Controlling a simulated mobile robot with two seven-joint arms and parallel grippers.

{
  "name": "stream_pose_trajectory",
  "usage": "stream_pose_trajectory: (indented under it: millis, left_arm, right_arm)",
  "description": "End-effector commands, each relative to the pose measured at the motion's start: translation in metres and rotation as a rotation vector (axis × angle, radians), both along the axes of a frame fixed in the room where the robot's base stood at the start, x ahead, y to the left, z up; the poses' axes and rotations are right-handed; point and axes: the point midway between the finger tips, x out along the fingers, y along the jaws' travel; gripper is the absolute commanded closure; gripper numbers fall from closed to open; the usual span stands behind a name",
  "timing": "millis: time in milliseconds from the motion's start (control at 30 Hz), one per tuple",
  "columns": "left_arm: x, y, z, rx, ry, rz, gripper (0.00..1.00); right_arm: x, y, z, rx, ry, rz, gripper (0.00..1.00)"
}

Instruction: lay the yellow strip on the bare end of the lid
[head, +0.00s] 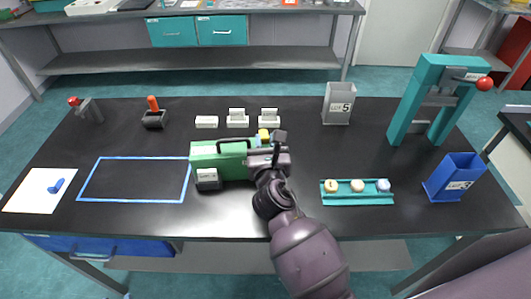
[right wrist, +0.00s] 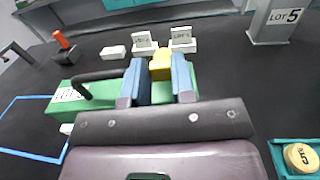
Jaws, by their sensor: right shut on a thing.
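The yellow strip (head: 263,134) is a small yellow piece at the fingertips of my right gripper (head: 266,140). In the right wrist view the yellow strip (right wrist: 161,66) sits between the two blue fingers, which are shut on it. The green lid (head: 218,148) belongs to a green box-like unit in the middle of the table, with a dark handle (right wrist: 95,77) at its left part. My right gripper is over the right end of this lid and hides much of that end. I cannot tell whether the strip touches the lid. My left gripper is not in view.
A white-labelled dark block (head: 208,180) stands at the unit's front. White card holders (head: 238,118) stand behind it. A teal tray with several round pieces (head: 357,199) lies to the right, near a teal press (head: 408,130). The blue-taped area (head: 135,201) at left is empty.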

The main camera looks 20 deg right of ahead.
Motion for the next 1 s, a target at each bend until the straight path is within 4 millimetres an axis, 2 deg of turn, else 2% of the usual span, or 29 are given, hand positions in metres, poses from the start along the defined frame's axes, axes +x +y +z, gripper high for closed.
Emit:
stream_pose_trajectory:
  millis: [33,200,667,700,800,833,1000]
  left_arm:
    - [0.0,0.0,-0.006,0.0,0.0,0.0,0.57]
    - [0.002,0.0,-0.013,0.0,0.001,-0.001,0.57]
    - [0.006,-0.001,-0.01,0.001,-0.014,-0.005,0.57]
    - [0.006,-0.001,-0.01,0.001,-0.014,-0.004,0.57]
    - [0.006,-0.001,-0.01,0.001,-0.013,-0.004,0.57]
    - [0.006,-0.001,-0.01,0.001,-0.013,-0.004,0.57]
    - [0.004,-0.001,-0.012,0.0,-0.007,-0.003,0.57]
  right_arm:
    - [0.0,0.0,-0.013,0.003,0.004,-0.001,0.98]
    - [0.0,0.0,-0.03,0.002,0.003,0.0,0.98]
    - [0.0,0.0,-0.034,0.0,0.002,0.0,0.98]
    - [0.0,0.0,-0.033,0.001,0.001,0.0,0.7]
    - [0.0,0.0,-0.033,0.001,0.001,0.0,0.55]
    - [0.0,0.0,-0.033,0.001,0.001,0.0,0.51]
    - [0.0,0.0,-0.033,0.001,0.001,0.0,0.51]
